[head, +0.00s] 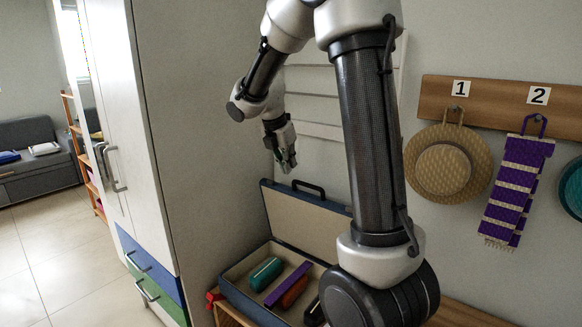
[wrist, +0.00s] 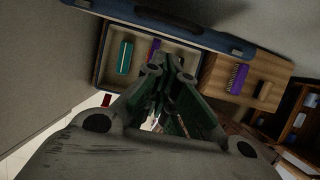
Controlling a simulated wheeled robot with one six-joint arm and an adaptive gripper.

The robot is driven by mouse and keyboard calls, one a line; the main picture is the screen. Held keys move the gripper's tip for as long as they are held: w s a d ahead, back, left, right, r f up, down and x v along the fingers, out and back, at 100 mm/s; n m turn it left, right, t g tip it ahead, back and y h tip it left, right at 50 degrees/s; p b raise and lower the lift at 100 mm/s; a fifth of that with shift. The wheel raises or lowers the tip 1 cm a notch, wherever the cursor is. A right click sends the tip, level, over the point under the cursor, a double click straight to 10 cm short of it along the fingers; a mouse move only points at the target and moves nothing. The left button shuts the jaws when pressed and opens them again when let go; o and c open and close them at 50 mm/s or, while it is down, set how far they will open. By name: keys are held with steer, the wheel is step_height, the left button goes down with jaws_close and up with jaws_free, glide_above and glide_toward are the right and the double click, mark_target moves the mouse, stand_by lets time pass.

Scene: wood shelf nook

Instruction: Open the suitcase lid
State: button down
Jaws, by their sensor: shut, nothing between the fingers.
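The blue suitcase (head: 232,293) sits on a wooden surface, with its lid (head: 306,222) standing raised at the back and a dark handle (head: 308,188) on the lid's upper edge. Inside lie a teal item (head: 266,273), a purple item (head: 288,283) and an orange-brown item (head: 294,292). My arm hides the suitcase's right part. My gripper (head: 288,168) is shut and empty, just above the lid's upper left corner and apart from it. In the wrist view, the closed fingers (wrist: 172,68) point toward the suitcase, and the lid's blue edge (wrist: 190,30) crosses the top.
A white cabinet (head: 125,130) with blue and green drawers stands at the left. A straw hat (head: 443,172) and a purple striped scarf (head: 517,185) hang from a numbered wooden rack (head: 500,103). In the wrist view, dark shelves (wrist: 295,120) stand at the right.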

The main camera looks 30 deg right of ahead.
steer(key=w+d+f, duration=0.2)
steer(key=d+f, duration=0.4)
steer(key=f, duration=0.2)
steer(key=shift+w+f, duration=0.15)
steer(key=shift+f, duration=0.2)
steer(key=shift+d, duration=0.15)
steer(key=w+d+r, duration=0.1)
steer(key=w+d, duration=0.2)
steer(key=d, duration=0.5)
steer(key=shift+r, duration=0.1)
